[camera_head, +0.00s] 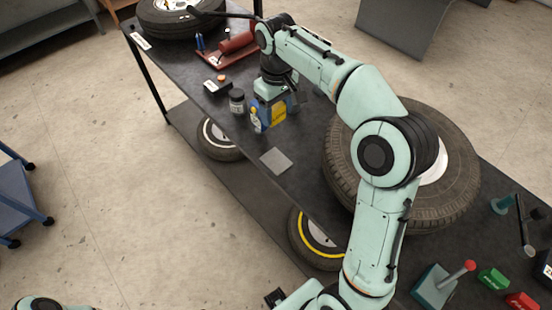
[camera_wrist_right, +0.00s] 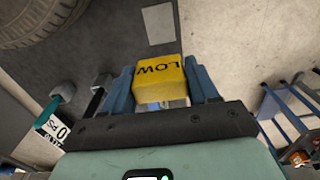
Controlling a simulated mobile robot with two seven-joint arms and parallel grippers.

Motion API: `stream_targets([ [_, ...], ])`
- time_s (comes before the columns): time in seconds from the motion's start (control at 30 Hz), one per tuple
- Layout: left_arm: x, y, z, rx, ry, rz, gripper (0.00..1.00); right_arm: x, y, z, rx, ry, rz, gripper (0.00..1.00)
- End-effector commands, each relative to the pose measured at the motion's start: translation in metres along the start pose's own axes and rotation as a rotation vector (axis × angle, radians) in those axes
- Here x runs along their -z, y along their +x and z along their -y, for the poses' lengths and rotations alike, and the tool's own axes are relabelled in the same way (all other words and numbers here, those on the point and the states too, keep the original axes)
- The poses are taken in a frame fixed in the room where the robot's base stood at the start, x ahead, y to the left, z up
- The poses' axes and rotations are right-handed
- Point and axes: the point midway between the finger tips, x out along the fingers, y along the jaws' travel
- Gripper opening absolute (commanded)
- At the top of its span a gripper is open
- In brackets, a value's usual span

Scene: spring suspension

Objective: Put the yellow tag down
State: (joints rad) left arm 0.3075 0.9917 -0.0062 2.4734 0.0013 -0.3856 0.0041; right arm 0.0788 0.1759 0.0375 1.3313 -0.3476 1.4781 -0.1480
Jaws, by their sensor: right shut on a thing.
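The yellow tag (camera_wrist_right: 160,78) is a small block with "LOW" in black on its face. In the right wrist view it sits between the two blue fingers of my right gripper (camera_wrist_right: 162,82), which is shut on it. In the head view my right gripper (camera_head: 268,118) is over the dark workbench (camera_head: 305,130), close to the bench's near edge. The yellow tag (camera_head: 254,119) partly shows there between the fingers. I cannot tell whether the tag touches the bench.
A flat grey square (camera_head: 275,160) lies on the bench, nearer than the gripper. A small dark jar (camera_head: 237,102) stands just left of the gripper. A large tyre (camera_head: 450,205) lies at right. A green tag (camera_head: 494,279) and a red tag (camera_head: 522,301) lie at lower right.

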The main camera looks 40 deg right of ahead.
Motion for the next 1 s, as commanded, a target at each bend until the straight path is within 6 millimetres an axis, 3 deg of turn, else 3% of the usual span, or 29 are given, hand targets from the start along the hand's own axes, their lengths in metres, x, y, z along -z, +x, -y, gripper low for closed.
stream_targets([
  [0.2, -0.007, 0.018, 0.009, 0.004, -0.004, 0.011, 0.64, -0.002, 0.062, 0.0, 0.002, 0.0, 0.01, 0.3],
  [0.4, -0.01, 0.027, 0.013, 0.005, -0.005, 0.016, 0.64, -0.002, 0.11, 0.0, 0.002, 0.0, 0.008, 0.3],
  [0.67, -0.011, 0.029, 0.014, 0.006, -0.006, 0.017, 0.64, -0.001, 0.136, 0.0, 0.001, 0.001, 0.003, 0.3],
  [1.0, -0.013, 0.035, 0.017, 0.007, -0.007, 0.02, 0.64, -0.001, 0.187, 0.0, 0.0, 0.0, 0.005, 0.3],
])
